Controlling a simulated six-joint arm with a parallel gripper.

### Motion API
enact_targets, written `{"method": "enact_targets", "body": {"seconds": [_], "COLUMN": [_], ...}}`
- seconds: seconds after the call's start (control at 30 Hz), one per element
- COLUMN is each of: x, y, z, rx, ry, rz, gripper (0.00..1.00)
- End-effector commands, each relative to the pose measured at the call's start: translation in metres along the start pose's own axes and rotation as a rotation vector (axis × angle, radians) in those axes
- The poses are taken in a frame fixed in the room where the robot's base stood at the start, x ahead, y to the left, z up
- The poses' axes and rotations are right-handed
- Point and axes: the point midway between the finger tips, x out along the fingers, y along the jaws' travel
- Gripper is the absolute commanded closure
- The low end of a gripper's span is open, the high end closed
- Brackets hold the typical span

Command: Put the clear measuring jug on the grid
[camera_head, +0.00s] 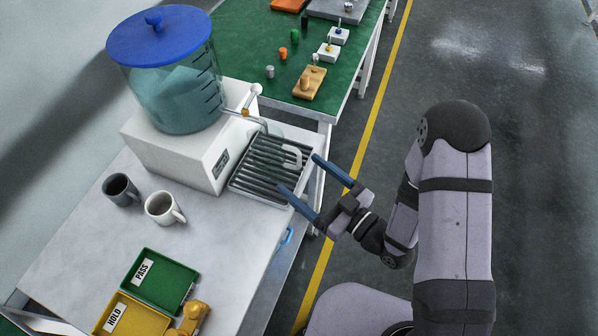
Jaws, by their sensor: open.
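The grid (250,182) is a dark slatted rack at the right side of the white dispenser base. A pale curved piece (292,154), which looks like the handle of the clear measuring jug, shows over the grid's right part. The jug's clear body is hard to make out against the slats, so I cannot tell its exact outline or whether it rests flat. My gripper (299,173) is open, with its two blue fingers spread apart at the grid's right edge. The pale handle lies just beyond the fingertips, and nothing shows held between them.
A large clear tank (172,90) with a blue lid stands on the white dispenser base (190,150); its tap (247,113) is near the grid. A dark mug (121,190), a white mug (163,208), a green tray (160,285) and a yellow tray (128,316) are left.

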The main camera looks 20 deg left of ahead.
Motion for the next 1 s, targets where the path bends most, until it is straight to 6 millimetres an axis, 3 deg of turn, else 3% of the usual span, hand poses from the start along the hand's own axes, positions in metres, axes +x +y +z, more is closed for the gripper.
{"method": "enact_targets", "body": {"seconds": [0.37,0.47,0.63,0.77,0.9,1.0], "x": [-0.001,0.000,-0.009,-0.032,-0.076,-0.116], "y": [0.006,0.018,0.057,0.098,0.139,0.158], "z": [0.003,0.011,0.033,0.049,0.058,0.059], "rx": [-0.014,-0.038,-0.083,-0.090,-0.043,0.026], "ry": [-0.032,-0.098,-0.298,-0.494,-0.710,-0.851], "rz": [0.011,0.034,0.122,0.236,0.391,0.507], "gripper": [0.20,0.20,0.20,0.20,0.20,0.20]}}
